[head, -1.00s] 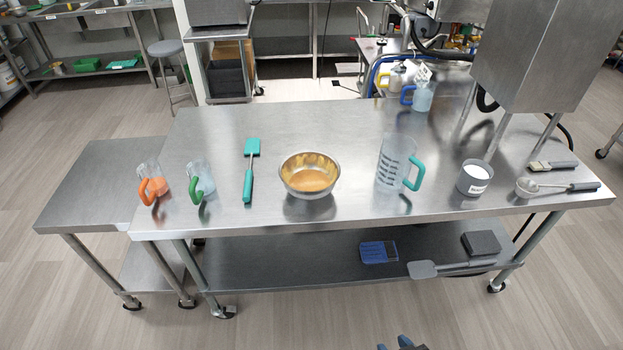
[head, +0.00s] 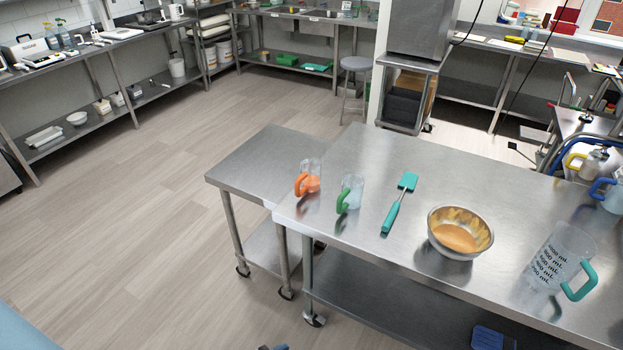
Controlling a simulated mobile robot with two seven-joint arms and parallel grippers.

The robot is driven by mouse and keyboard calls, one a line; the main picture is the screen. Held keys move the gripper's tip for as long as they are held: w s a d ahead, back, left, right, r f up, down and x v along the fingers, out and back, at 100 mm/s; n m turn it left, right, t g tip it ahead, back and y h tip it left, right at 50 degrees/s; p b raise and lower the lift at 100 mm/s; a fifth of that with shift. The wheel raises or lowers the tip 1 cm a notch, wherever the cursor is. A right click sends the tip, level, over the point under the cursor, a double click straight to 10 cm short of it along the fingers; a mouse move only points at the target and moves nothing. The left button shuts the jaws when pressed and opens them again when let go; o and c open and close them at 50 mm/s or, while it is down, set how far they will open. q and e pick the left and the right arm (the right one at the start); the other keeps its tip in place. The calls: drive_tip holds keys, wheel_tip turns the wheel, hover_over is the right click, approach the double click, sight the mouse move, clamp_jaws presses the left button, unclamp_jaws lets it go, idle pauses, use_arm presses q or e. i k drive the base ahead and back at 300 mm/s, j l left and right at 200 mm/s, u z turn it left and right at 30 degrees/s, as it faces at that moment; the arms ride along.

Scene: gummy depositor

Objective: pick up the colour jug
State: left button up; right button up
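Two small clear jugs stand upright near the left end of the steel table (head: 390,160) in the head view. One has an orange handle (head: 309,178) and the other has a green handle (head: 349,193). A larger clear jug with mL marks and a teal handle (head: 561,255) stands at the right. The pictures do not settle which of these is the colour jug. Neither of my grippers can be made out in the head view, and no jug is held.
A teal spatula (head: 399,203) and a steel bowl with orange contents (head: 459,233) lie between the jugs. A lower side table (head: 262,160) adjoins the left end. A stool (head: 356,65) stands behind. Open floor (head: 150,210) lies to the left.

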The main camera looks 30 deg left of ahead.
sight(310, 179)
drive_tip(key=i+j, duration=0.65)
drive_tip(key=j, duration=0.3)
drive_tip(key=i+j, duration=0.35)
drive_tip(key=j+u, duration=0.05)
drive_tip(key=j, duration=0.1)
